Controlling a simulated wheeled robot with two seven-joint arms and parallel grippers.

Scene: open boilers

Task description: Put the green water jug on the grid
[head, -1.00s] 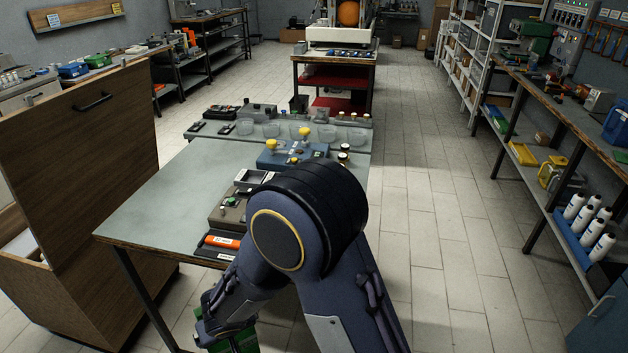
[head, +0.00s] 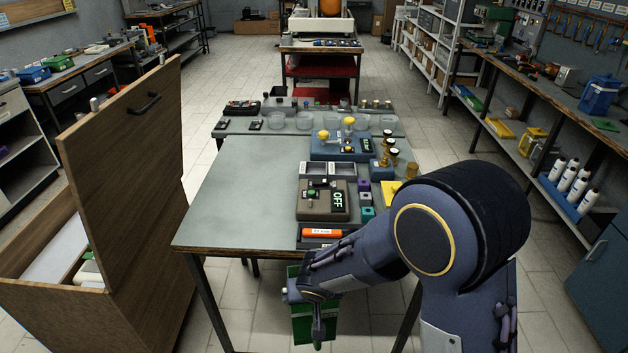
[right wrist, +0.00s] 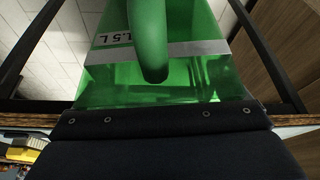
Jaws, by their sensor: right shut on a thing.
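The green water jug (head: 302,325) is in front of the worktable's near edge in the head view, partly covered by my right gripper (head: 316,308). It fills much of the right wrist view (right wrist: 205,80), where its green handle and a grey band reading "1.5 L" show. My right gripper is shut on the jug; its dark body (right wrist: 160,130) crosses the bottom of the wrist view. On the table, a brown-grey device (head: 312,212) shows OFF, with a blue device (head: 325,153) behind it. I cannot make out the grid for certain. My left gripper is out of view.
The worktable (head: 235,195) has a bare left half; small parts and glass dishes (head: 304,121) line its right and far sides. An open wooden chest (head: 125,150) with a raised lid stands left. Shelves (head: 535,120) run along the right; the floor between is clear.

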